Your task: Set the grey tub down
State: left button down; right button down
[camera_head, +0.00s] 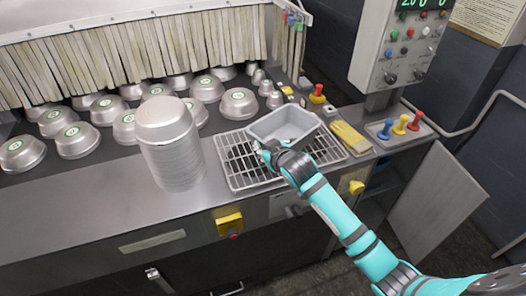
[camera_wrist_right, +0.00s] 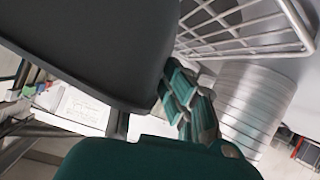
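The grey tub (camera_head: 291,124) is an open rectangular container over the wire rack (camera_head: 237,168) on the counter. I cannot tell whether its base touches the rack. My right gripper (camera_head: 268,151) is at the tub's near left rim and shut on it. In the right wrist view, the tub (camera_wrist_right: 95,45) fills the upper left as a dark wall, with my teal gripper fingers (camera_wrist_right: 183,97) against its edge. The rack (camera_wrist_right: 245,30) shows at the upper right there. The tub's near corner is partly hidden by the gripper. My left gripper is not in view.
A tall stack of metal pans (camera_head: 172,150) stands left of the rack. Several upturned pans (camera_head: 77,141) lie on the dark belt behind. Yellow gloves (camera_head: 350,137) and a tray with coloured handles (camera_head: 398,130) are right of the tub. The front left counter is clear.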

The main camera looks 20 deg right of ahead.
jog(key=shift+w, duration=0.2)
jog(key=shift+f+p, duration=0.6)
jog(key=shift+f, duration=1.2)
jog(key=c, duration=1.9)
grip_release()
jog(key=shift+f, duration=0.1)
jog(key=shift+c, duration=0.2)
jog(key=o, duration=0.5)
jog(key=shift+s, duration=0.1)
jog(key=shift+c, duration=0.2)
